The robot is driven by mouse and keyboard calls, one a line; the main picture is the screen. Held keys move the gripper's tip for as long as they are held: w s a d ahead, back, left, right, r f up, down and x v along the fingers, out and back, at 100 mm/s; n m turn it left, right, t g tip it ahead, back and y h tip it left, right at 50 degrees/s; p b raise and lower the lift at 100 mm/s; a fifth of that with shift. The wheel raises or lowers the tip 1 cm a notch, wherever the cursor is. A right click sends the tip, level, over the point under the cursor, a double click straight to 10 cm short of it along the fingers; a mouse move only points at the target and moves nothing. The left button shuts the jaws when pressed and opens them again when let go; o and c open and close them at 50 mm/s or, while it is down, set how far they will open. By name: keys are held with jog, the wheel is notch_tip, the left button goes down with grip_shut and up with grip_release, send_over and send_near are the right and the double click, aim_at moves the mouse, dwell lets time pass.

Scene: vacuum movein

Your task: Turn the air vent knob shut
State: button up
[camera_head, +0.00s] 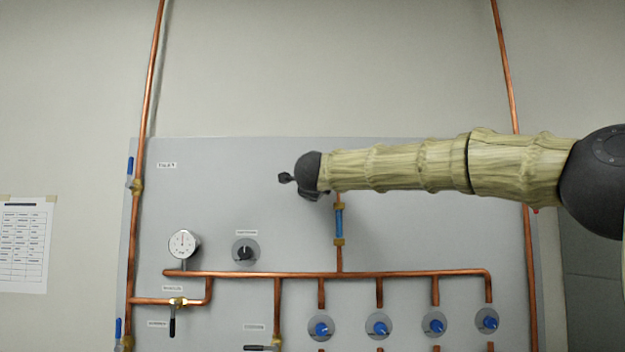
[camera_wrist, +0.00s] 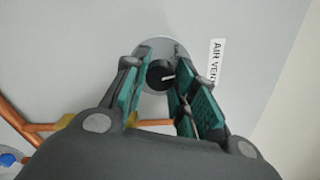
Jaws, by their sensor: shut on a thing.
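The air vent knob (camera_wrist: 158,74) is a round black knob with a white pointer line on a pale round plate, seen in the wrist view. Its line points right, toward the "AIR VENT" label (camera_wrist: 216,62). My gripper (camera_wrist: 161,60) has its green-padded fingers on both sides of the knob and is shut on it. In the head view my gripper (camera_head: 288,178) is a small dark shape at the panel, at the end of my arm. The knob and its label are hidden there behind my gripper and wrist.
The grey panel (camera_head: 215,200) carries copper pipes (camera_head: 260,274), a gauge (camera_head: 182,244), another black knob (camera_head: 245,252) and a row of blue knobs (camera_head: 321,328). A blue-sleeved vertical pipe (camera_head: 339,222) stands below my arm. The panel's upper left is mostly clear.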

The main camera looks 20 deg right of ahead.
jog(key=shift+n+p, duration=1.9)
jog(key=shift+n, duration=1.3)
jog(key=shift+f, duration=0.1)
jog(key=o, duration=1)
jog(key=shift+o, duration=0.2)
jog(key=shift+s, duration=0.1)
jog(key=v, duration=1.1)
jog(key=shift+s, duration=0.4)
